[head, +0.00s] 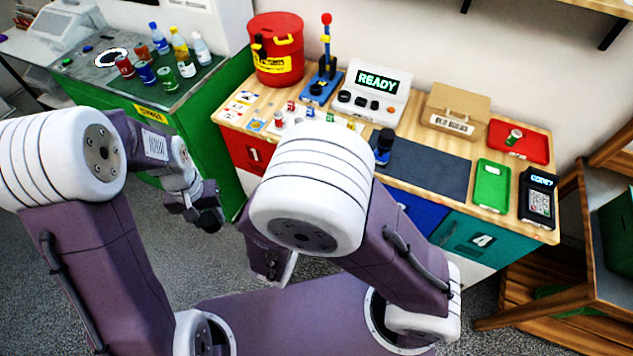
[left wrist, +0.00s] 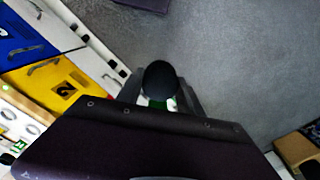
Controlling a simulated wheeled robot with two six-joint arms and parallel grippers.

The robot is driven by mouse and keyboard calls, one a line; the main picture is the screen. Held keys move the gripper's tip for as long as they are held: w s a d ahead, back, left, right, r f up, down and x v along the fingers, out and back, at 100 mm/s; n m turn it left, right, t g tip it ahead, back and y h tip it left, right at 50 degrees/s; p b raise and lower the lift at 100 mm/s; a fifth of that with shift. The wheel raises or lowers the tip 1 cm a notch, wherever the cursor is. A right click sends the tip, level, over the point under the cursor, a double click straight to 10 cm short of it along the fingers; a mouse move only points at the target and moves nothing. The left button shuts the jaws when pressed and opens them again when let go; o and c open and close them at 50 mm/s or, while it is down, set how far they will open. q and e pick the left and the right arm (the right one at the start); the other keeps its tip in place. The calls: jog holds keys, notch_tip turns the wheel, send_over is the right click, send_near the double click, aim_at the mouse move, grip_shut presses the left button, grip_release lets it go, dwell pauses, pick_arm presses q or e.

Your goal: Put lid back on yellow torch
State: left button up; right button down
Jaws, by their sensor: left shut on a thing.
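My left gripper (head: 207,212) hangs over the floor between the green counter and the wooden counter. It is shut on a round black thing (left wrist: 160,80), possibly the torch lid. In the left wrist view this thing sits between the two fingers, with a bit of green and white just below it. I cannot make out a yellow torch in either view. A blue-and-black upright cylinder (head: 384,146) stands at the left end of the dark mat (head: 430,168). My right arm crosses the middle of the head view, and its gripper is hidden.
The wooden counter holds a red bucket (head: 276,55), a READY console (head: 373,92), a tan box (head: 453,109), a green tray (head: 492,185), a red tray (head: 535,150) and a card terminal (head: 538,198). Bottles and cans stand on the green counter (head: 110,88). The mat's right part is clear.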

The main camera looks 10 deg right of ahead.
pick_arm(q)
jog(key=w+d+r, duration=0.4)
jog(key=d+r, duration=0.7)
jog(key=d, duration=0.3)
jog(key=shift+m, duration=0.8)
jog(key=s+d+r, duration=0.2)
jog(key=d+r, duration=0.2)
jog(key=s+d+r, duration=0.2)
jog(key=d+r, duration=0.1)
jog(key=r, duration=0.2)
jog(key=s+d+r, duration=0.2)
jog(key=d+r, duration=0.2)
jog(key=shift+s+d+r, duration=0.15)
jog(key=shift+s+d, duration=0.1)
jog(key=shift+d, duration=0.1)
jog(key=shift+s+d+r, duration=0.15)
jog(key=shift+s+r, duration=0.15)
jog(key=shift+r, duration=0.05)
jog(key=shift+f, duration=2.05)
jog(key=shift+f, duration=0.1)
